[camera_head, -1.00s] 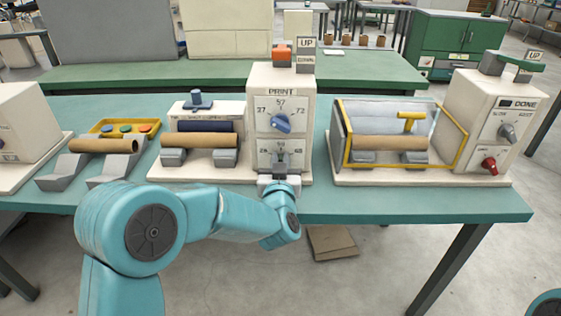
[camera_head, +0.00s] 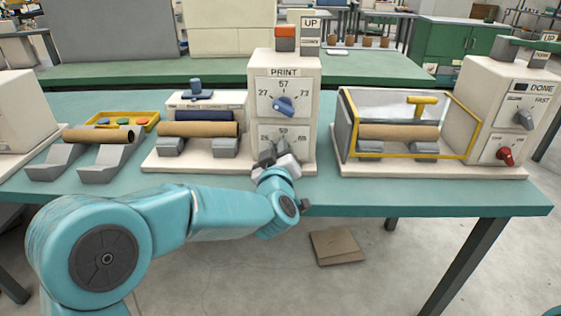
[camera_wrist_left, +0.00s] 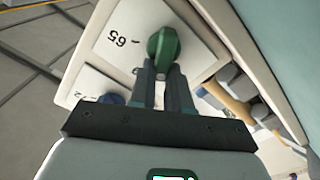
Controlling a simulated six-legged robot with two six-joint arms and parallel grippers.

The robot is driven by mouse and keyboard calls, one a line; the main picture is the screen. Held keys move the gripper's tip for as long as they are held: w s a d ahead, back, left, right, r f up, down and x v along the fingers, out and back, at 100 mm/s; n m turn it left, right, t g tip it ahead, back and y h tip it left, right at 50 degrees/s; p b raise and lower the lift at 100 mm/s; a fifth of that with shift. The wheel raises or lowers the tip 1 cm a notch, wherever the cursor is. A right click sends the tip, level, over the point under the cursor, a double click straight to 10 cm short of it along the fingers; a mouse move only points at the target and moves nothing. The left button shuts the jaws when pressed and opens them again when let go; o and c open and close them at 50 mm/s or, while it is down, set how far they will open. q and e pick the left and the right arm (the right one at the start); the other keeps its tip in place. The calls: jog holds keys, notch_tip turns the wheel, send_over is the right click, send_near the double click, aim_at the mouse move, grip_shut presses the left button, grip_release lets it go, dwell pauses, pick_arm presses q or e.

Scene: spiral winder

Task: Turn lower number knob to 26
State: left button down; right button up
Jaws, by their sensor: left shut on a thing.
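The winder's white PRINT panel (camera_head: 284,88) carries a blue upper knob (camera_head: 283,106) with a dial reading 27, 57 and 73. Below it is a lower dial plate (camera_head: 300,141), whose left mark looks like 26 and middle mark like 59. My left gripper (camera_head: 268,159) is at the lower knob and mostly hides it in the head view. In the left wrist view the lower knob is green (camera_wrist_left: 163,46), and my left gripper's fingers (camera_wrist_left: 165,73) are shut on it. Which mark the knob points at is unclear. My right gripper is not in view.
Left of the panel, a brown tube (camera_head: 197,129) rests on grey cradles. To the right stands a yellow-framed guard (camera_head: 467,125) beside a DONE box (camera_head: 510,115) with grey and red knobs. A cardboard piece (camera_head: 336,246) lies on the floor.

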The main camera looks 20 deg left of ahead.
pick_arm(q)
jog(key=n+b, duration=0.2)
jog(key=f+n+b, duration=0.1)
jog(key=n+b, duration=0.1)
jog(key=shift+s+a, duration=0.1)
jog(key=shift+a, duration=0.2)
jog(key=shift+a+n+b, duration=0.1)
jog(key=shift+n+b, duration=0.7)
jog(key=shift+n, duration=0.1)
jog(key=shift+r, duration=0.1)
jog(key=c, duration=1.1)
grip_release()
jog(key=shift+s, duration=0.15)
jog(key=p+v, duration=0.1)
jog(key=v, duration=1.5)
jog(key=shift+p, duration=0.3)
